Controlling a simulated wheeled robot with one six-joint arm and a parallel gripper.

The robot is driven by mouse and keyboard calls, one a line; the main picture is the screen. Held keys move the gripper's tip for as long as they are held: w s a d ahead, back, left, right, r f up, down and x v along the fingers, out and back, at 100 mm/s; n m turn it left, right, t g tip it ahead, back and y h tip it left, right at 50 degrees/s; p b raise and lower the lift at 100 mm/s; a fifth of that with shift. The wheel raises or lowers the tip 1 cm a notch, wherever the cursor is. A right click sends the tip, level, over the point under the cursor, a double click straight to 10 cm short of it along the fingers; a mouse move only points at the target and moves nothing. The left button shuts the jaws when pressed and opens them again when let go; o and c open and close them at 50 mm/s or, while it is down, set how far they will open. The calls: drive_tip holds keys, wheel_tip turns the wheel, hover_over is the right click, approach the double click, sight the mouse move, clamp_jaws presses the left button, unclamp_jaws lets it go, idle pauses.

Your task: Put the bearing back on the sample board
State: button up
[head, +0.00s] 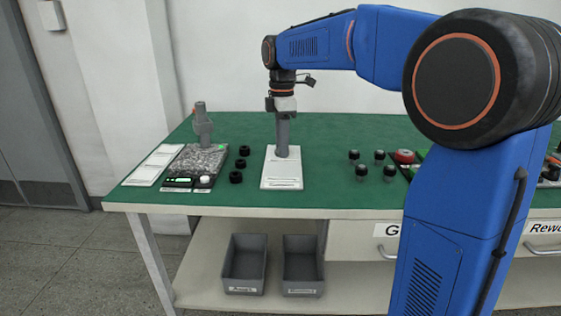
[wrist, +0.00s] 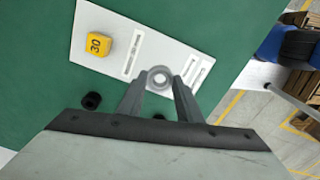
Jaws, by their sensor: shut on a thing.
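The bearing (wrist: 160,67) is a small light-grey ring with a hole. In the wrist view it sits between the fingertips of my gripper (wrist: 159,82), which is shut on it. The sample board is a white plate (wrist: 130,25) with slots and a yellow block (wrist: 98,44) marked 30. In the head view the bearing is hidden.
Several black rings (head: 240,163) stand left of the board, close to it. A granite plate (head: 200,160) with a gauge stand (head: 202,125) is further left. Several black-topped pieces (head: 379,158) stand to the right. The green bench between is clear.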

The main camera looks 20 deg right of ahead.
sight(282, 169)
drive_tip(key=shift+d+f, duration=0.1)
drive_tip(key=shift+f, duration=2.4)
drive_tip(key=o, duration=1.1)
drive_tip(key=shift+f, duration=0.15)
drive_tip(key=shift+o, duration=0.2)
wheel_tip(282, 169, up, 12)
drive_tip(key=s+d+f+m+t, duration=0.1)
drive_tip(key=s+d+f+m, duration=0.15)
drive_tip(key=s, duration=0.35)
drive_tip(key=s+d+f+m+t, duration=0.1)
drive_tip(key=s+f+m, duration=0.15)
drive_tip(key=s, duration=0.35)
drive_tip(key=s+d+f+m, duration=0.1)
drive_tip(key=s+m, duration=0.3)
drive_tip(key=s, duration=0.2)
drive_tip(key=s+d+f+m+t, duration=0.2)
drive_tip(key=s+f+m, duration=0.6)
drive_tip(key=s+f, duration=0.6)
drive_tip(key=shift+s+d+f+t, duration=0.2)
drive_tip(key=shift+s+t, duration=0.2)
drive_tip(key=shift+s, duration=0.35)
